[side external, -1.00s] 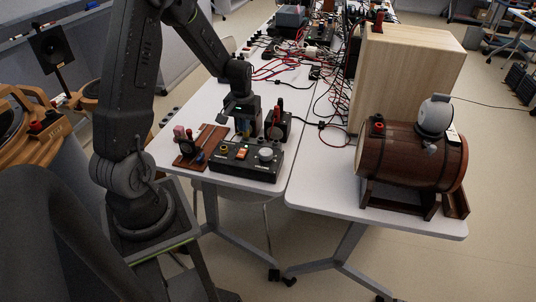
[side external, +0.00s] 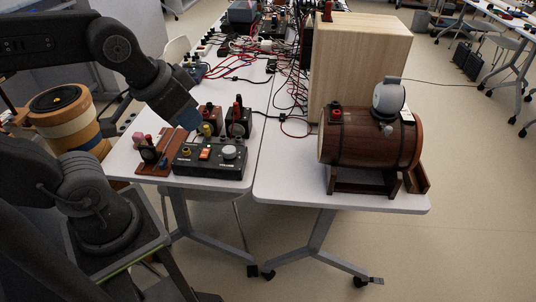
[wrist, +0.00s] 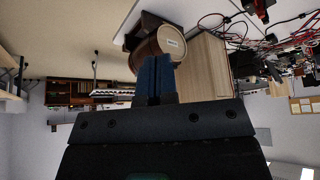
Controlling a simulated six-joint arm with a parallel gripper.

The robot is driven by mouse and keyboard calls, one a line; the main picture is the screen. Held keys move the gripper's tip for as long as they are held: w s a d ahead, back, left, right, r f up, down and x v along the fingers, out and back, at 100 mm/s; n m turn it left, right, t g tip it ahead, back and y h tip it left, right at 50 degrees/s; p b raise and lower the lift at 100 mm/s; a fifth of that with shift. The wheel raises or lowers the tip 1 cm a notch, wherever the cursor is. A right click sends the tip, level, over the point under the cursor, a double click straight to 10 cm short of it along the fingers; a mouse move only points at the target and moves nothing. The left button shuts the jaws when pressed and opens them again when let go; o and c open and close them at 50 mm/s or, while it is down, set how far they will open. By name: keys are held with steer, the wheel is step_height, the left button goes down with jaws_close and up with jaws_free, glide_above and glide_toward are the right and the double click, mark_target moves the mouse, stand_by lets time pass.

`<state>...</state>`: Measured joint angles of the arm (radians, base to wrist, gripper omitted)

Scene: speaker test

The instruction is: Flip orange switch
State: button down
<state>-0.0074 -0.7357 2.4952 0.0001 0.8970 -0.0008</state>
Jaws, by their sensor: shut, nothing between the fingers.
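The orange switch (side external: 205,154) is a small lit rocker on top of a black control box (side external: 215,172) near the front edge of the left table. A white-grey knob (side external: 228,152) sits to its right and a yellow socket (side external: 187,152) to its left. My gripper (side external: 191,123) has blue fingers and slants down to the right, above and behind the box, apart from the switch. In the wrist view my gripper (wrist: 155,76) shows its blue fingers together with nothing between them. The switch does not show in the wrist view.
A wooden board with small parts (side external: 150,163) lies left of the box. A yellow-topped plug (side external: 207,130) and a black-red block (side external: 238,122) stand behind it. A wooden barrel speaker (side external: 370,142) and a tall wooden cabinet (side external: 362,62) occupy the right table. Cables clutter the back.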

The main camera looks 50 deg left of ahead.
steer(key=shift+s+d, duration=0.1)
steer(key=shift+s, duration=0.05)
steer(key=n+g, duration=0.6)
steer(key=n, duration=2.1)
glide_above(203, 155)
step_height(203, 155, down, 16)
step_height(203, 155, down, 14)
steer(key=shift+r, duration=0.1)
